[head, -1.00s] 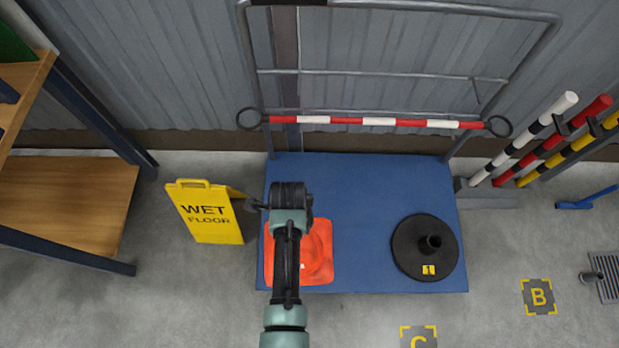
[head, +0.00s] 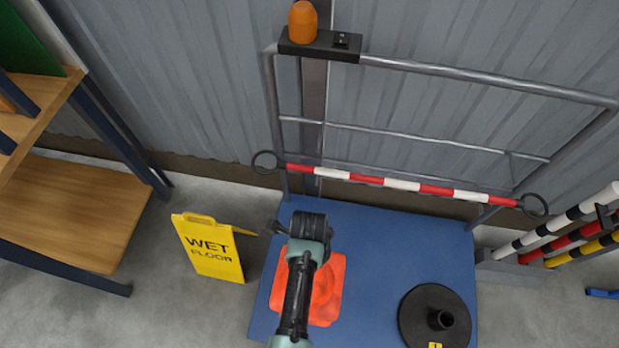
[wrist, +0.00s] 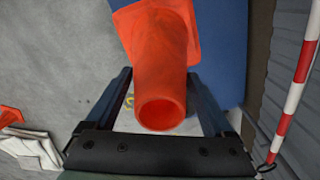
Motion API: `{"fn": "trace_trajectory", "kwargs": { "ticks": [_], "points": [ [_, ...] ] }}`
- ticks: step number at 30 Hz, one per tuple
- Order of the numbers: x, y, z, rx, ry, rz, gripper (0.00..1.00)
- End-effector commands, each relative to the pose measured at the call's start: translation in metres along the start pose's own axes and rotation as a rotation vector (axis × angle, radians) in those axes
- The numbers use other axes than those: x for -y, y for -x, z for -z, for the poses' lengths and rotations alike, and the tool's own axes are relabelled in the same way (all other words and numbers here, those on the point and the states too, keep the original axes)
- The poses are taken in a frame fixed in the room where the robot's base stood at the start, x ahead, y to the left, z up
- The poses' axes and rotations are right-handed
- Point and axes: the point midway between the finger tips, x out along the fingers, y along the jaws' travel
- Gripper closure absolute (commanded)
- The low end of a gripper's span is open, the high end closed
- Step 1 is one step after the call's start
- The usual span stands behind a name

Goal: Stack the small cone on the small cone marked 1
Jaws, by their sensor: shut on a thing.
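An orange cone (head: 326,292) shows under and beside my arm in the head view, over the left part of the blue platform (head: 385,240). In the wrist view the cone (wrist: 160,60) lies between the two fingers of my gripper (wrist: 160,78), with its open top towards the camera and its square base beyond. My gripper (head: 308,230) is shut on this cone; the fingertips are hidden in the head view. I cannot tell whether its base touches the platform. No number shows on it. A second orange shape (wrist: 9,117), perhaps a cone, is cut off at the wrist view's left edge.
A black round base (head: 432,322) with a short tube and yellow label stands on the platform's right. A yellow wet floor sign (head: 210,250) stands left of it. A metal rail with a red-white bar (head: 400,185) is behind. Wooden shelves (head: 60,210) stand left, striped poles (head: 575,235) right.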

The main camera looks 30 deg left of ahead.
Motion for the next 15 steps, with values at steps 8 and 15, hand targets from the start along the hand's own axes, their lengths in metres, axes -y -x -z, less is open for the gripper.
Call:
{"fn": "trace_trajectory", "kwargs": {
  "ticks": [8, 15],
  "points": [
    [0.001, -0.044, 0.0, 0.001, 0.0, 0.002, 1.0],
    [0.001, -0.076, 0.0, 0.001, 0.0, 0.002, 1.0]
  ]
}}
